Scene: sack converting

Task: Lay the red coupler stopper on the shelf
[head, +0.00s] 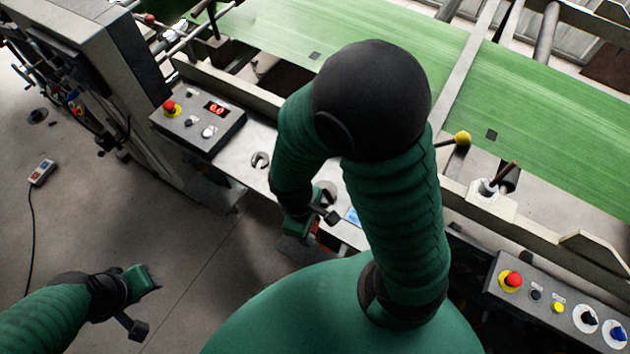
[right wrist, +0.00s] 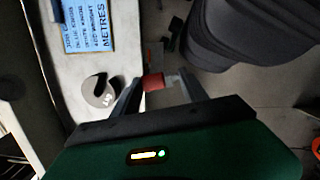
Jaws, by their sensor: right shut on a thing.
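The red coupler stopper (right wrist: 153,82) shows as a small red piece between the fingers of my right gripper (right wrist: 157,90) in the right wrist view. My right gripper (head: 315,222) is shut on it, beside the front edge of the pale metal shelf (head: 258,140). The shelf (right wrist: 85,125) is at left in the right wrist view, with the stopper to its right. In the head view the stopper is mostly hidden by the gripper and my arm. My left gripper (head: 142,300) is open and empty over the floor at lower left.
A slotted grey disc (right wrist: 98,90) and a blue text label (right wrist: 85,22) are on the shelf. A control box (head: 198,120) with a red button stands at its left end. Green sacking (head: 400,50) runs behind. Another button panel (head: 560,300) is at lower right.

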